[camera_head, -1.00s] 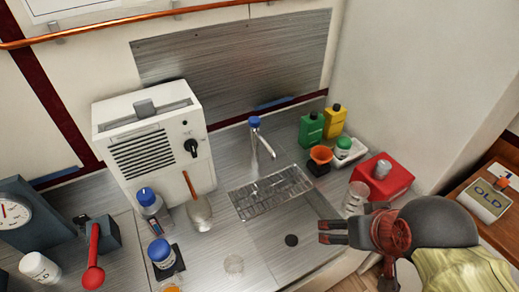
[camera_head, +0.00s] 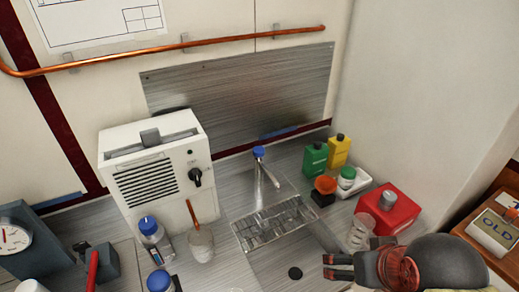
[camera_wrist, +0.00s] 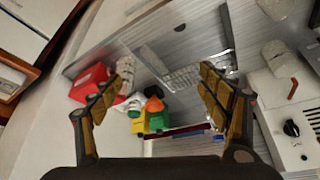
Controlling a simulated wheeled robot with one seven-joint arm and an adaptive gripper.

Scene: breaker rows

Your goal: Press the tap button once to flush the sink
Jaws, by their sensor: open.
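The tap has a blue button (camera_head: 259,152) on top and a thin metal spout (camera_head: 268,175) that slants down over the sink. The sink (camera_head: 272,222) has a wire drainer grid in the steel counter. My gripper (camera_head: 326,266) is at the lower right in the head view, to the right of and nearer than the tap, apart from it. In the wrist view my gripper (camera_wrist: 165,95) shows its two fingers spread wide with nothing between them; the sink grid (camera_wrist: 185,76) lies beyond. A blue spot (camera_wrist: 218,138) near the right finger may be the tap button.
A white machine (camera_head: 155,170) stands left of the tap. Right of the tap are a green bottle (camera_head: 315,158), a yellow bottle (camera_head: 338,151), an orange funnel (camera_head: 325,185) and a red container (camera_head: 388,209). A clear glass (camera_head: 361,232) stands close to my gripper.

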